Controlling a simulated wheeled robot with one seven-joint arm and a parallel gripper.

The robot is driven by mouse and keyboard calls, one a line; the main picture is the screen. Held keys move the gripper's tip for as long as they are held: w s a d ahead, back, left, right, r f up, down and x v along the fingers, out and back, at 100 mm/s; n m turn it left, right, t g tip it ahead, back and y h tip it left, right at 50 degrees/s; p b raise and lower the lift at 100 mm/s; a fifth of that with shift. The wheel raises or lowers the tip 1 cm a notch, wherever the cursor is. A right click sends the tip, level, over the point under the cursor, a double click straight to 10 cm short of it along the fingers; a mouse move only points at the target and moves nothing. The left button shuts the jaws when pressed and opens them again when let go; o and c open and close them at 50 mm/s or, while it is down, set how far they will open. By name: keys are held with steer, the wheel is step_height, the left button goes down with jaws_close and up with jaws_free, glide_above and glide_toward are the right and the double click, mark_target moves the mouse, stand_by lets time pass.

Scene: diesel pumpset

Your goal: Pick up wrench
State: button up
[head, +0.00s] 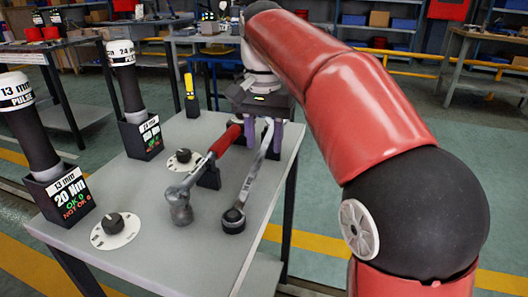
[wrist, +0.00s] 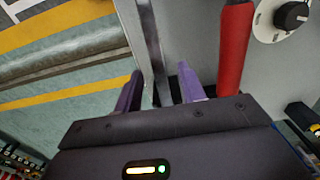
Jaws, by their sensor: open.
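A grey wrench (head: 248,183) with a dark round head lies along the right side of the grey table, its handle end rising toward my gripper. A second wrench (head: 219,145) with a red handle and a grey head lies to its left, partly over a black holder. My gripper (head: 264,138) has purple fingers pointing down at the far end of the grey wrench. In the wrist view, my open fingers (wrist: 160,88) stand on either side of the grey handle (wrist: 149,35), with gaps visible. The red handle (wrist: 235,50) is just right of the right finger. The handle's lower end is partly hidden.
The grey table (head: 150,195) also holds two black torque tools (head: 28,140) (head: 128,85) in display holders at left, and two dials (head: 115,225) (head: 184,158). A yellow item (head: 190,87) stands at the far edge. The floor at right is open.

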steer(key=shift+f, duration=0.4)
jaws_close()
